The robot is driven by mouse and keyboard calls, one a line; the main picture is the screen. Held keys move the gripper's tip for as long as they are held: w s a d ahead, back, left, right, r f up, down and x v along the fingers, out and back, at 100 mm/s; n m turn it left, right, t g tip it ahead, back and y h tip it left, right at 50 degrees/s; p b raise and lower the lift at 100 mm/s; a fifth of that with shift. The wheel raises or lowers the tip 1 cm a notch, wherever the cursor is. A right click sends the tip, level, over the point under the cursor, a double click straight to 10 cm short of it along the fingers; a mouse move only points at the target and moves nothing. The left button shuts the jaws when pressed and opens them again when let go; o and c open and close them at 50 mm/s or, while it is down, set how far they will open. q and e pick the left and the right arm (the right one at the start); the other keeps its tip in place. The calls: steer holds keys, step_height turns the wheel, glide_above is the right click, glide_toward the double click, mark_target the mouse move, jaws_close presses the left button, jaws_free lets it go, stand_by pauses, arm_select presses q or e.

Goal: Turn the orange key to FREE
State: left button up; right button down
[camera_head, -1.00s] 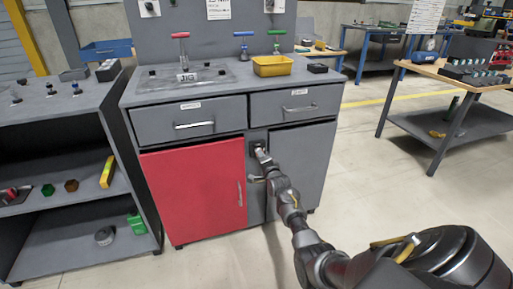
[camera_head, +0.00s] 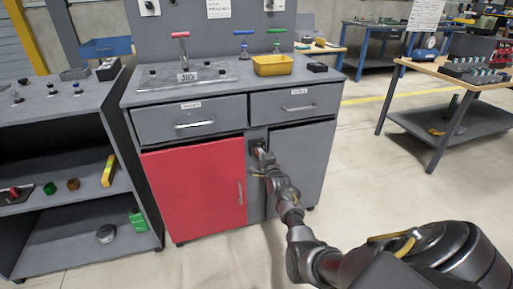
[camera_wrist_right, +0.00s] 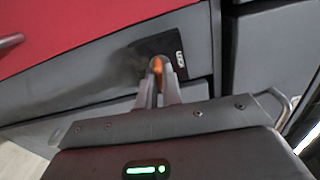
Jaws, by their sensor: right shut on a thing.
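The orange key (camera_wrist_right: 157,66) shows in the right wrist view between the fingertips of my right gripper (camera_wrist_right: 158,75), which is shut on it. The key sits at a dark lock plate (camera_wrist_right: 160,46) on the cabinet's grey centre post. A white label (camera_wrist_right: 180,62) on the plate is too small and turned to read surely. In the head view my right gripper (camera_head: 260,152) reaches the post between the red door and the grey door; the key itself is mostly hidden there. My left gripper does not show.
The red door (camera_head: 195,190) and the grey door (camera_head: 303,165) are on either side of the post, below two drawers (camera_head: 190,122). A yellow bin (camera_head: 273,65) stands on the worktop. A grey shelf unit (camera_head: 75,130) stands at the left; open floor lies to the right.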

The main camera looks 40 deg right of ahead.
steer(key=c, duration=1.5)
jaws_free()
steer(key=p+v, duration=0.6)
steer(key=v, duration=0.1)
steer(key=shift+p, duration=0.3)
